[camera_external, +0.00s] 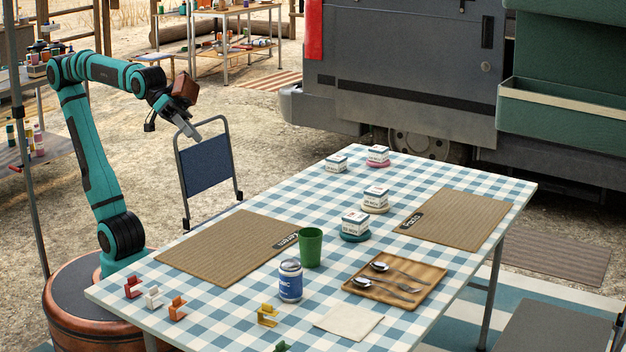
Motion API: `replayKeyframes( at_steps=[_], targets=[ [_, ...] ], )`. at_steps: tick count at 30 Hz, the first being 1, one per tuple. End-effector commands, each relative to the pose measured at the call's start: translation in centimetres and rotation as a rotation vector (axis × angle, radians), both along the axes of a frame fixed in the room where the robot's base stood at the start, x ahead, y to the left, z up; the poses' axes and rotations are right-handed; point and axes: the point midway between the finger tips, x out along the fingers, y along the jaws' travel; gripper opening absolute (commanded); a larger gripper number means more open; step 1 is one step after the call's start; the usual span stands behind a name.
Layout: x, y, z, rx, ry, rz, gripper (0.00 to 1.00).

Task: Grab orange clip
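The orange clip (177,308) sits on the checked tablecloth near the table's front left edge. It is the rightmost in a short row with a red clip (132,287) and a white clip (153,298). My gripper (190,131) is raised well above and behind the clips, beyond the table's far left edge and in front of the folding chair. Its fingers are seen side-on and too small to tell whether they are open or shut. No clip shows at it.
A yellow clip (266,316) and a blue can (290,281) stand right of the orange clip. A green cup (311,247), woven placemat (215,247), cutlery tray (428,292) and napkin (348,322) lie around. A blue chair (207,166) stands behind the table.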

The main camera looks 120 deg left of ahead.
Motion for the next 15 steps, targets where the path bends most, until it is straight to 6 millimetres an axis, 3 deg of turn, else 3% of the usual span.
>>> replayKeyframes(
  at_steps=[3, 15],
  targets=[
    [2.6, -2.1, -1.1, -0.098, 0.123, 0.039, 0.33],
    [9.2, -9.7, -5.9, -0.357, 0.535, 0.291, 0.33]
  ],
)
